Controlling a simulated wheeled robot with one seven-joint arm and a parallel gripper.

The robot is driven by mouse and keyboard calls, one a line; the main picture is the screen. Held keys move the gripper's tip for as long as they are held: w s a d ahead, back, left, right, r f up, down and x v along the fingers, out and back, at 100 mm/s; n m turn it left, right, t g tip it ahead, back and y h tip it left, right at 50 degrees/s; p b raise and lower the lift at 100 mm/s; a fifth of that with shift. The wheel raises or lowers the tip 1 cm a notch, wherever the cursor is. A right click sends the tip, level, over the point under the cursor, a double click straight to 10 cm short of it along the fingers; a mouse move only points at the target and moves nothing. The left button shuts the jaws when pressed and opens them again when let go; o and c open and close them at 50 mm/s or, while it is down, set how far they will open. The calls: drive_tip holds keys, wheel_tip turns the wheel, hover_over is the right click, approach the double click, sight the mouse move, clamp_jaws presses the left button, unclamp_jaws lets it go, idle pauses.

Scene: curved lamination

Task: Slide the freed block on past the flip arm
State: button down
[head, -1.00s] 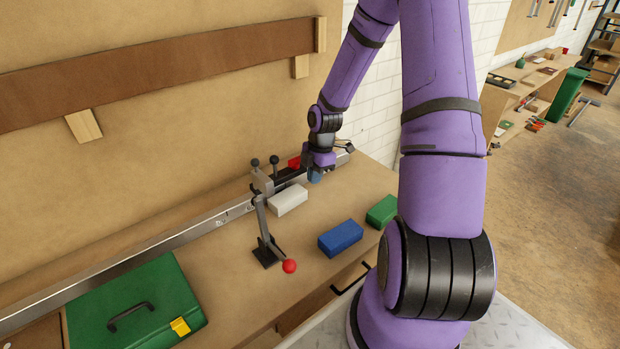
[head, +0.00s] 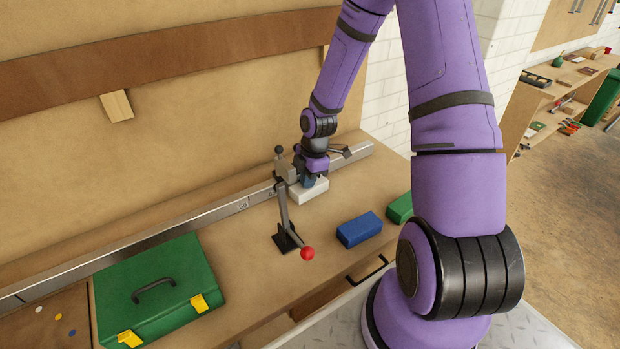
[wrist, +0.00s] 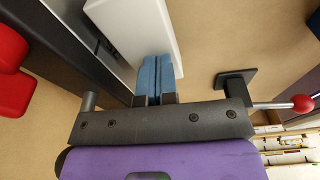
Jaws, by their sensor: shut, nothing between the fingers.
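A white block (head: 312,193) lies on the bench in front of the metal rail, just right of the lever stand. It also fills the top middle of the wrist view (wrist: 137,30). The lever stand has a grey head (head: 287,168) at the rail, a slim lever (head: 284,210), a black foot (head: 286,241) and a red ball (head: 307,253). I cannot tell which part is the flip arm. My gripper (head: 309,184) is low by the white block. Its blue fingers (wrist: 157,75) are shut and empty, close against the block; contact is unclear.
The metal rail (head: 215,213) runs along the back of the bench. A blue block (head: 359,230) and a green block (head: 400,208) lie to the right. A green case (head: 157,288) sits at the left. A red part (wrist: 12,75) shows beyond the rail.

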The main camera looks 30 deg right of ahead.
drive_tip(key=shift+s+f, duration=0.2)
drive_tip(key=shift+f, duration=0.1)
drive_tip(key=d, duration=0.7)
drive_tip(key=shift+s+d, duration=0.25)
drive_tip(key=shift+s, duration=0.05)
drive_tip(key=shift+w+d+r, duration=0.1)
drive_tip(key=shift+d+r, duration=0.1)
drive_tip(key=shift+r, duration=0.35)
drive_tip(key=shift+w+a, duration=0.1)
drive_tip(key=shift+a, duration=0.05)
drive_tip(key=shift+r, duration=0.1)
drive_tip(key=shift+d, duration=0.3)
drive_tip(key=d, duration=0.7)
drive_tip(key=s+d, duration=0.1)
drive_tip(key=d, duration=0.3)
drive_tip(key=shift+d, duration=0.3)
